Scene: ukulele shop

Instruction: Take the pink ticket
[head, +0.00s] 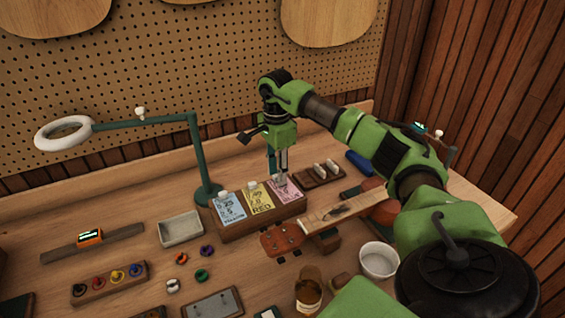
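The pink ticket (286,193) stands at the right end of a wooden ticket block (243,230). A yellow ticket (258,198) and a blue ticket (228,208) stand to its left on the same block. My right gripper (281,178) points down at the top edge of the pink ticket, its fingers close together. I cannot tell whether they hold the ticket or are only in front of or behind it. My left gripper is not in view.
A green-armed ring lamp (203,160) stands left of the block. A ukulele (330,216) lies to the right, with a white bowl (379,260) and amber jar (308,287) in front. A grey tray (180,229) and several small coloured rings lie left.

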